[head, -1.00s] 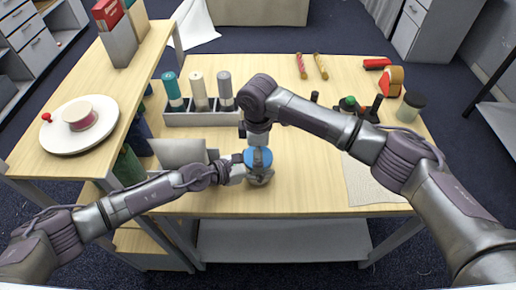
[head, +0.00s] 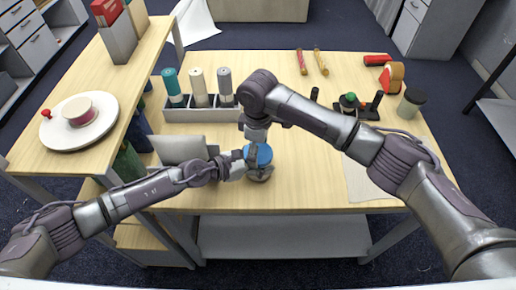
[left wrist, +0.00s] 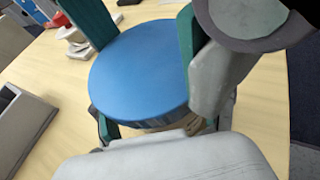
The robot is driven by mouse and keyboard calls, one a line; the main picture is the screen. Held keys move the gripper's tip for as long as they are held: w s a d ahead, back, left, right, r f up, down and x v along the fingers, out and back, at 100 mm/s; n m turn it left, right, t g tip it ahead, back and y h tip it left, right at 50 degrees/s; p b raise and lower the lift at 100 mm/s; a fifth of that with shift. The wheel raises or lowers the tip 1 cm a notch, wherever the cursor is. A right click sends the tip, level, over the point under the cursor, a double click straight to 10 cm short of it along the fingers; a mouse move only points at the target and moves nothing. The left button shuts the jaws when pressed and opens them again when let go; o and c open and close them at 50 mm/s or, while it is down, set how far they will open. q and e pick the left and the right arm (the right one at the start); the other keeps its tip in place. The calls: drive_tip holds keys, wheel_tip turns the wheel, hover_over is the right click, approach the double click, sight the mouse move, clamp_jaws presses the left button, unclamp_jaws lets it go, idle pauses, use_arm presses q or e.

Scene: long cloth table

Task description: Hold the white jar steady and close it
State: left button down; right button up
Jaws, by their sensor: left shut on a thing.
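The white jar (head: 260,178) stands near the front middle of the table in the head view, mostly hidden by my grippers. My left gripper (head: 253,170) is shut around its body from the left. A blue lid (head: 265,153) is on top of the jar; it fills the middle of the left wrist view (left wrist: 138,75), with a little of the pale jar (left wrist: 188,124) showing beneath. My right gripper (head: 256,143) points down over the lid. In the left wrist view its green-padded fingers stand on either side of the lid; whether they press on it is unclear.
A grey laptop-like panel (head: 182,150) stands left of the jar. Behind it is a grey rack (head: 200,115) with several bottles. A side shelf (head: 70,170) rises at left. A pale mat (head: 362,182) lies at right, beside a clear front stretch of table.

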drive_tip(key=o, duration=1.1)
drive_tip(key=shift+r, duration=2.25)
